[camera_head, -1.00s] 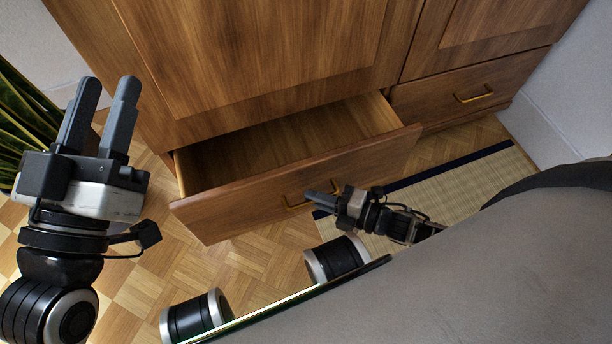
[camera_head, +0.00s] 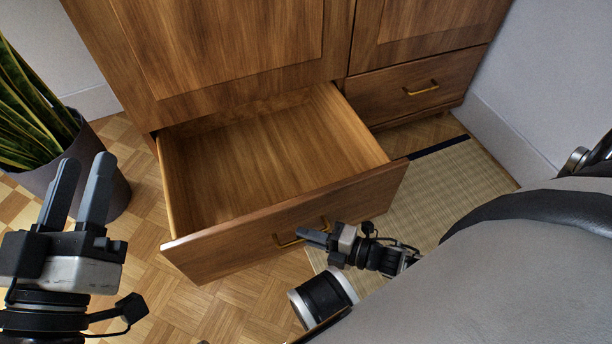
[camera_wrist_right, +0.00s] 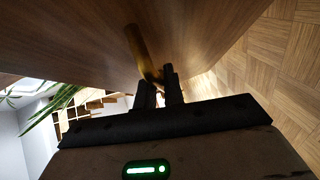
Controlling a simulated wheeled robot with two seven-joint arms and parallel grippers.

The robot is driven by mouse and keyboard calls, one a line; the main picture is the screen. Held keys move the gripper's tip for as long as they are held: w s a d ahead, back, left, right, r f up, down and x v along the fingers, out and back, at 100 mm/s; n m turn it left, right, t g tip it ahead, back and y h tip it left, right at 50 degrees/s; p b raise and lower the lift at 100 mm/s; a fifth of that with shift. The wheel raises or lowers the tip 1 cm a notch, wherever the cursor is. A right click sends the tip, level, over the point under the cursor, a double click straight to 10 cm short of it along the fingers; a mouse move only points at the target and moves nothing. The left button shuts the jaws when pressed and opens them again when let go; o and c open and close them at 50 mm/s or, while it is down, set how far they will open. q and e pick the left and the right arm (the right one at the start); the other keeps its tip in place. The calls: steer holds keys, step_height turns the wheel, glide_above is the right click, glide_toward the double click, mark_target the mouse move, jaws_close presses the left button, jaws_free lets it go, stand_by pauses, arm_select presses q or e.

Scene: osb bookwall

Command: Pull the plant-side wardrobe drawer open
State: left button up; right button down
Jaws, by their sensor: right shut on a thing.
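The plant-side wardrobe drawer (camera_head: 218,249) stands well open and empty in the head view, below the left wardrobe door (camera_head: 222,42). Its brass handle (camera_head: 284,239) is on the drawer front. My right gripper (camera_head: 306,236) is at the handle, its fingers shut on it. In the right wrist view the fingers (camera_wrist_right: 160,88) close around one end of the brass handle (camera_wrist_right: 138,48). My left gripper (camera_head: 80,182) is off to the left, pointing up, with a gap between its fingers and nothing in it.
A potted plant (camera_head: 40,110) in a dark pot stands left of the wardrobe, behind my left gripper. The other drawer (camera_head: 385,98) is shut. A tatami mat (camera_head: 445,190) lies on the right, by the white wall (camera_head: 545,80).

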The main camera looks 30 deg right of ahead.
steer(key=c, duration=1.5)
jaws_free()
steer(key=shift+w+d, duration=0.1)
